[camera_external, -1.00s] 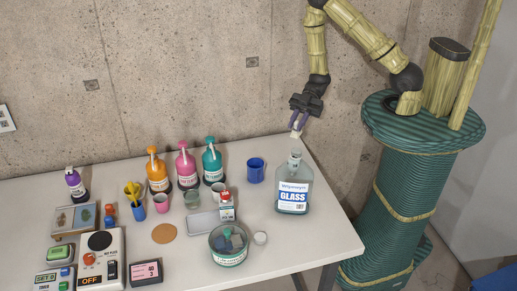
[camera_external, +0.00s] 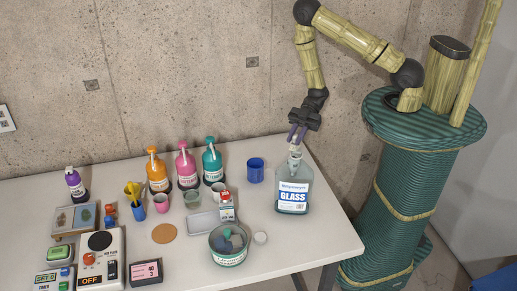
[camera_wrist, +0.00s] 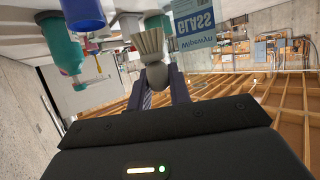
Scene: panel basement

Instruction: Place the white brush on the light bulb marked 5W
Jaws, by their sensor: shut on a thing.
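My gripper (camera_external: 299,135) is shut on the white brush (camera_external: 295,149) and holds it just above or behind the top of the glass bottle (camera_external: 293,190). Whether the brush touches the bottle's neck I cannot tell. In the wrist view my gripper (camera_wrist: 160,98) has its fingers around the rounded grey-beige end of the brush, and its pale fan of bristles (camera_wrist: 150,41) points away from the fingers. I cannot pick out a light bulb or a 5W mark in either view.
A blue cup (camera_external: 256,170) stands left of the bottle. Teal (camera_external: 211,163), pink (camera_external: 186,168) and orange (camera_external: 157,174) pump bottles line the back. The table's right front is bare.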

